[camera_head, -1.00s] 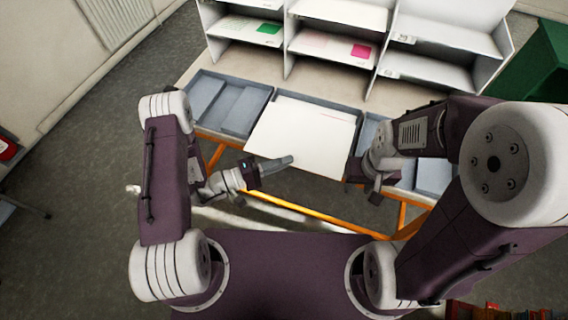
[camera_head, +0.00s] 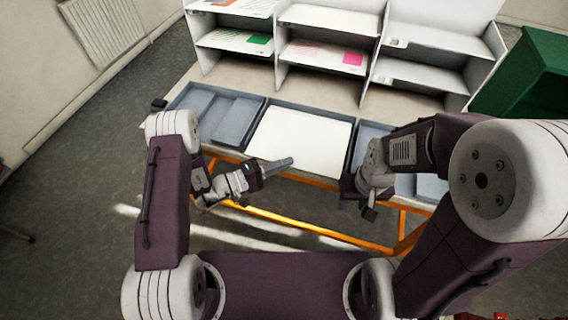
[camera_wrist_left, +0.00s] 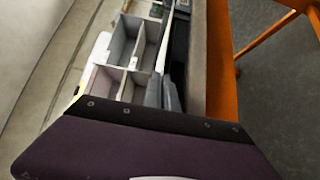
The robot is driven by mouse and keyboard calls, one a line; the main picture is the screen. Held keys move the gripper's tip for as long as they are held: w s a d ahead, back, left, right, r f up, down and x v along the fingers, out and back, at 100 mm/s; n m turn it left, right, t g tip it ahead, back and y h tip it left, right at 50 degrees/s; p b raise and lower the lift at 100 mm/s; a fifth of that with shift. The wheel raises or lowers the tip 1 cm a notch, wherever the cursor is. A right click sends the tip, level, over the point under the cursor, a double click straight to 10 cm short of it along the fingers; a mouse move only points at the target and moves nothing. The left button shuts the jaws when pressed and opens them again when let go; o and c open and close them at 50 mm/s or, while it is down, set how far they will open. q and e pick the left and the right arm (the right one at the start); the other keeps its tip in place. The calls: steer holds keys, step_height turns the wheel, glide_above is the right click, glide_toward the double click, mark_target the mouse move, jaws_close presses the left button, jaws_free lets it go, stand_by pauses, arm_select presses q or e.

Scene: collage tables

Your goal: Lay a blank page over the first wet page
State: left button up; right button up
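A white page (camera_head: 302,142) lies flat in the middle blue-grey tray (camera_head: 352,124) on the table, covering most of it. I cannot tell whether it is one sheet or several, or wet.
A white shelf unit (camera_head: 282,60) stands at the table's back, with sheets bearing a green patch (camera_head: 258,39) and a pink patch (camera_head: 352,59). A divided tray (camera_head: 222,116) lies left of the page. An orange table frame (camera_head: 300,226) runs below. A green box (camera_head: 530,80) is at right.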

arm_select(q)
steer(key=o, duration=0.5)
steer(key=v, duration=0.9)
